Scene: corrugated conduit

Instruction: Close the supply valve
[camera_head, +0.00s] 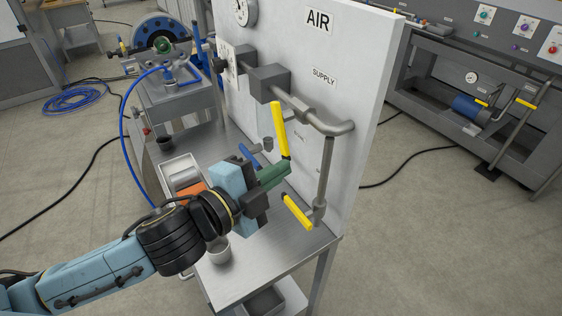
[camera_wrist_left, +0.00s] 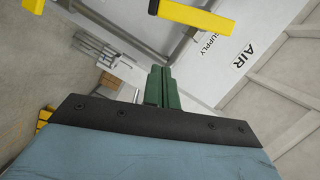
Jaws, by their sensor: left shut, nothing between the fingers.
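A white panel (camera_head: 355,75) marked AIR carries a grey pipe (camera_head: 310,112) below a SUPPLY label (camera_head: 323,77). A long yellow lever (camera_head: 279,128) stands nearly upright in front of the panel, below the label. A second yellow lever (camera_head: 297,212) slants low on the panel, by the pipe's lower end. My left gripper (camera_head: 285,170) has green fingers, shut and empty, at the lower end of the upper lever. I cannot tell whether they touch. In the left wrist view, the shut fingers (camera_wrist_left: 162,76) point toward the panel and a yellow lever (camera_wrist_left: 193,15) crosses the top. My right gripper is out of view.
A steel bench (camera_head: 275,255) below the panel holds a metal tray (camera_head: 181,163), an orange item (camera_head: 188,190) and cups. A blue handle (camera_head: 249,154) is behind my left gripper. A gauge (camera_head: 243,11) is at the panel's upper left. Open floor lies right of the panel.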

